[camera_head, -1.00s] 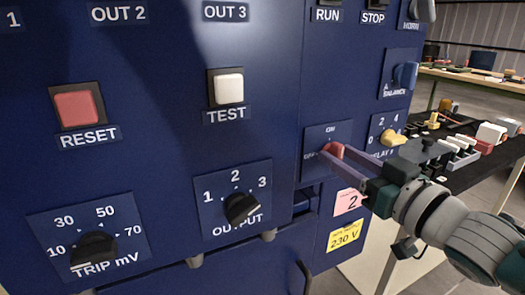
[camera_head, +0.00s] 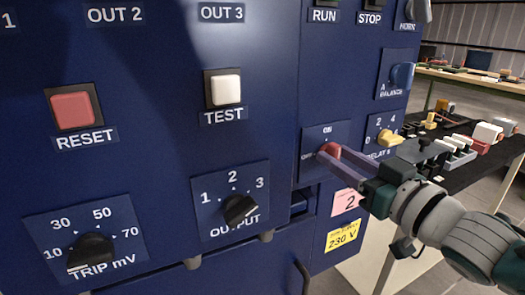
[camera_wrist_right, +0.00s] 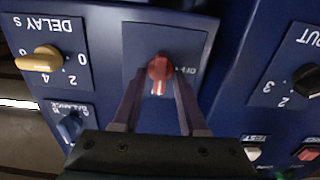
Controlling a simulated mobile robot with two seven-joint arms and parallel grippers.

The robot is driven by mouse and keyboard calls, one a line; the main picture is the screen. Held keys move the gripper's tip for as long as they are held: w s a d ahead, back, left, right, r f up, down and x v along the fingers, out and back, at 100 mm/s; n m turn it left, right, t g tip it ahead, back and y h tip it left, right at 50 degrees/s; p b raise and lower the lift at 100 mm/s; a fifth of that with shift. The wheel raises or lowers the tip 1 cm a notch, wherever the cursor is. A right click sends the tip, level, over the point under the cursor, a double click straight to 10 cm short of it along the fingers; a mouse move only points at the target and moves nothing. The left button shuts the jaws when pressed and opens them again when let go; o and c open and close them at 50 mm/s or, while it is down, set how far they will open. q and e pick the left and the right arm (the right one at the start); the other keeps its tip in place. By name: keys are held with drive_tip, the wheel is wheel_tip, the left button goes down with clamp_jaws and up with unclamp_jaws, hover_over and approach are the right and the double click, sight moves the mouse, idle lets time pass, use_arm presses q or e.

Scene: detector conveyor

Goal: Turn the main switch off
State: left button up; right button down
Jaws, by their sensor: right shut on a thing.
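The main switch is a red knob (camera_head: 329,151) on a blue plate marked ON at the top and OFF at the left. My right gripper (camera_head: 334,156) reaches it from the right, with its fingers around the knob. In the right wrist view the red knob (camera_wrist_right: 160,67) sits between the two fingertips of my right gripper (camera_wrist_right: 157,77), shut on it. This view is upside down. The knob's white mark points down, toward the side where ON lies, and OFF shows at the right. My left gripper is not in view.
A yellow delay knob (camera_head: 388,138) and a blue balance knob (camera_head: 402,76) are close to the right arm. The black output knob (camera_head: 240,209) is to the left. A dark bench (camera_head: 478,172) with several small parts stands at the right.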

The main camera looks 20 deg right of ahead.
drive_tip(key=n, duration=0.4)
drive_tip(key=shift+a, duration=0.15)
drive_tip(key=n, duration=0.4)
drive_tip(key=n+b, duration=0.1)
drive_tip(key=n, duration=0.4)
drive_tip(key=n+b, duration=0.1)
drive_tip(key=n, duration=0.3)
drive_tip(key=shift+a+f, duration=0.1)
drive_tip(key=shift+f, duration=0.15)
drive_tip(key=shift+n+b, duration=0.3)
drive_tip(key=shift+n, duration=0.2)
drive_tip(key=c, duration=0.8)
unclamp_jaws()
drive_tip(key=shift+s, duration=0.1)
